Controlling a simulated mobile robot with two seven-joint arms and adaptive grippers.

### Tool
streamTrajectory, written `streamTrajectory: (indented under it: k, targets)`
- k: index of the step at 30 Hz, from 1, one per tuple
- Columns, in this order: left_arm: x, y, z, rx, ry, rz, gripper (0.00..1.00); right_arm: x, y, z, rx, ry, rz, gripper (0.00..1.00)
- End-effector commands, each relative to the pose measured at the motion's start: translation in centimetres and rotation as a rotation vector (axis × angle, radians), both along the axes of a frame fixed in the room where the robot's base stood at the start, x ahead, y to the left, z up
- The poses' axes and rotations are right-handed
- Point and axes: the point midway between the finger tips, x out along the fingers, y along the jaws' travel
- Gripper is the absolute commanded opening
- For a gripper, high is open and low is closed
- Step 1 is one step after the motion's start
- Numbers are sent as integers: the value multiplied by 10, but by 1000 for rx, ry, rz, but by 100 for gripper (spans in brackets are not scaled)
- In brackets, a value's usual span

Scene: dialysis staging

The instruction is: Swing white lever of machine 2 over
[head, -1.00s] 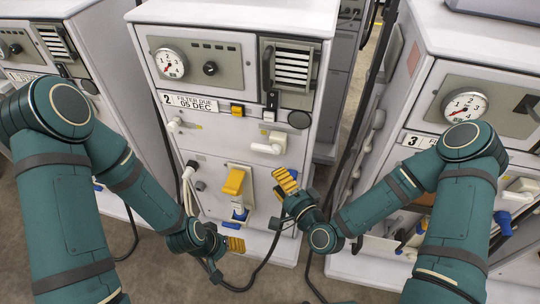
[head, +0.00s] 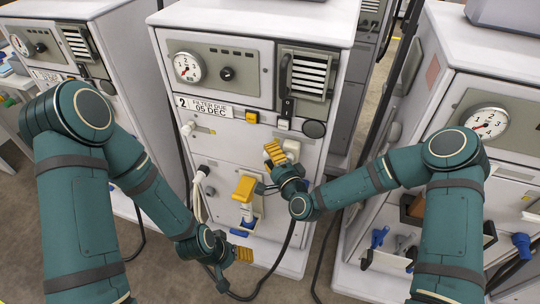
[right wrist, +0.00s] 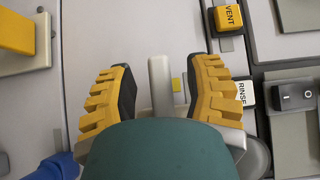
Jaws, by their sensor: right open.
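Machine 2 (head: 240,60) stands in the middle of the head view, with a gauge and a label reading "2 FILTER DUE 05 DEC". Its white lever (head: 292,147) is on the front panel, partly hidden behind my right gripper (head: 274,153). In the right wrist view the white lever (right wrist: 160,85) stands between the two yellow-padded fingers of my right gripper (right wrist: 167,95). The fingers are open, with a gap visible on both sides of the lever. My left gripper (head: 242,254) is low in front of the machine, away from the lever; its opening is unclear.
A yellow handle (head: 244,188) with a blue-ended fitting is below left of the lever. A yellow VENT button (right wrist: 229,18), a RINSE button (right wrist: 245,92) and a black rocker switch (right wrist: 294,96) are close right of the fingers. Machine 3 (head: 500,90) stands at right. Dark hoses hang between machines.

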Motion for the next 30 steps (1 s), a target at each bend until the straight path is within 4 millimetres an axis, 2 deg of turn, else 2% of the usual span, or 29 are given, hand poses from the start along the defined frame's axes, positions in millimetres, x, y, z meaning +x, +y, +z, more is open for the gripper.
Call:
streamTrajectory:
  k: [11,12,14,15,17,30]
  targets:
    - [0,0,-1,0,-1,0,65,7,3,0,0,1,0,50]
    - [0,0,-1,0,-1,0,65,7,3,0,0,1,0,53]
    - [0,0,-1,0,-1,0,65,7,3,0,0,1,0,32]
    - [0,0,-1,0,-1,0,65,6,3,0,0,1,0,18]
    - [0,0,-1,0,-1,0,65,6,3,0,1,0,0,0]
    - [0,0,0,0,0,0,65,7,3,1,-10,3,-1,0]
